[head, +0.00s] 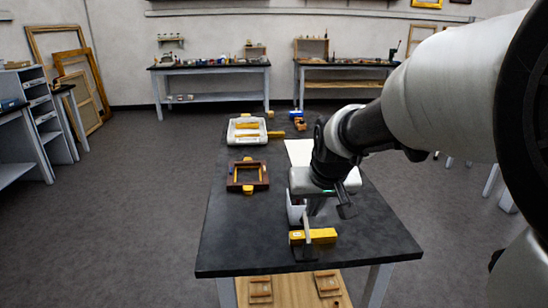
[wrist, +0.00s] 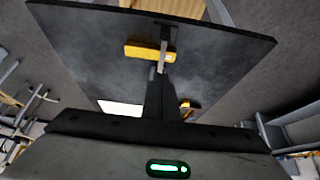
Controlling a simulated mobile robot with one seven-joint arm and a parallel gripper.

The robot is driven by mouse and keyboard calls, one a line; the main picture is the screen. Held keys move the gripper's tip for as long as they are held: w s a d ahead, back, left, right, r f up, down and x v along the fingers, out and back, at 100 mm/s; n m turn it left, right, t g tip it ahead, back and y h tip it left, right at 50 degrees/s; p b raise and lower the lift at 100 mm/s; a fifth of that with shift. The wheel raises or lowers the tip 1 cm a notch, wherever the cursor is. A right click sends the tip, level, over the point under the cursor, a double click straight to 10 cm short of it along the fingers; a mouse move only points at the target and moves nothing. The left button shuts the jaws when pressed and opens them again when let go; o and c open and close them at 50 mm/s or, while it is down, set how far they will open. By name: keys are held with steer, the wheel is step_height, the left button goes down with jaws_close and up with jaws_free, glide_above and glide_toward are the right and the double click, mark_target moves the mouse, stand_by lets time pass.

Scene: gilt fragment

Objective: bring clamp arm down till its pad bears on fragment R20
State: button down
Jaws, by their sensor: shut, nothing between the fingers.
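The gilt fragment, a yellow bar I take to be R20 (head: 320,236), lies across a dark stand (head: 305,254) near the table's front edge. In the wrist view the bar (wrist: 140,51) lies crosswise beyond my fingers. A narrow grey upright piece, seemingly the clamp arm (head: 307,224), stands at the bar's left part. Its pad cannot be made out, nor whether it touches the bar. My gripper (head: 311,212) points down just above and behind the bar, shut and empty. In the wrist view my gripper (wrist: 161,75) reaches close to the grey piece; contact is unclear.
The dark table (head: 230,232) is bare to the left of the bar. A brown frame (head: 234,178) and a white tray (head: 233,138) stand farther back.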

mark_target(307, 220)
steer(key=b+x, duration=0.1)
steer(key=x, duration=0.5)
steer(key=shift+d+f, duration=0.1)
steer(key=shift+f, duration=0.1)
steer(key=shift+w+r+p, duration=0.1)
steer(key=shift+r+p, duration=0.05)
steer(key=shift+p, duration=0.4)
steer(key=shift+w+g+p, duration=0.1)
steer(key=shift+g+p, duration=0.2)
steer(key=shift+w+g+p, duration=0.15)
steer(key=shift+g+p, duration=0.15)
steer(key=shift+p, duration=0.5)
steer(key=shift+w+g+p, duration=0.25)
steer(key=shift+g+p, duration=0.25)
steer(key=shift+p, duration=0.7)
steer(key=g+p, duration=0.1)
steer(key=p, duration=0.2)
steer(key=shift+w, duration=0.3)
steer(key=f+g+p, duration=0.1)
steer(key=w+g+p, duration=0.1)
steer(key=p, duration=0.1)
steer(key=shift+f+g, duration=0.4)
steer(key=shift+w+f, duration=0.1)
steer(key=shift+f, duration=0.15)
